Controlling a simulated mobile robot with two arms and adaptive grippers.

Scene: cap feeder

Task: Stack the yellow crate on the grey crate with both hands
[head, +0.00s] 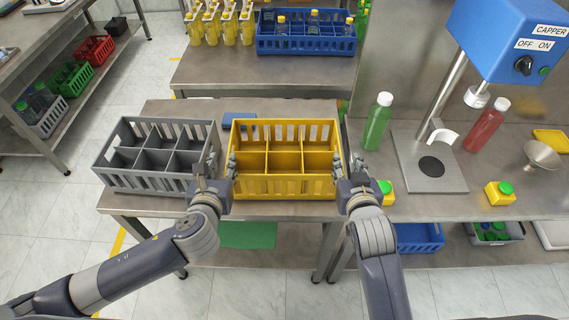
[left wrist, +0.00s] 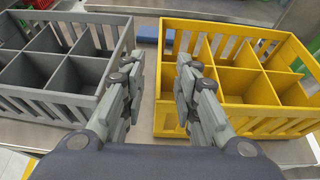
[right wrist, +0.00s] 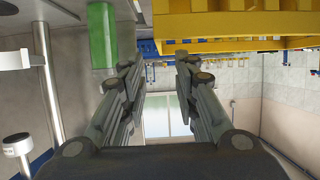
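The yellow crate (head: 284,187), divided into empty compartments, sits upright at the front of the middle table. The grey crate (head: 150,184), also divided and empty, stands just left of it. My left gripper (head: 213,168) is open at the gap between the crates; in the left wrist view (left wrist: 158,72) one finger overlaps the grey crate's side and the other the yellow crate's wall. My right gripper (head: 350,170) is open at the yellow crate's right end. In the right wrist view its fingers (right wrist: 160,65) are spread, with the yellow crate (right wrist: 235,45) above; contact cannot be told.
A blue object (head: 238,121) lies behind the crates. A blue crate (head: 300,45) with bottles stands at the back.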

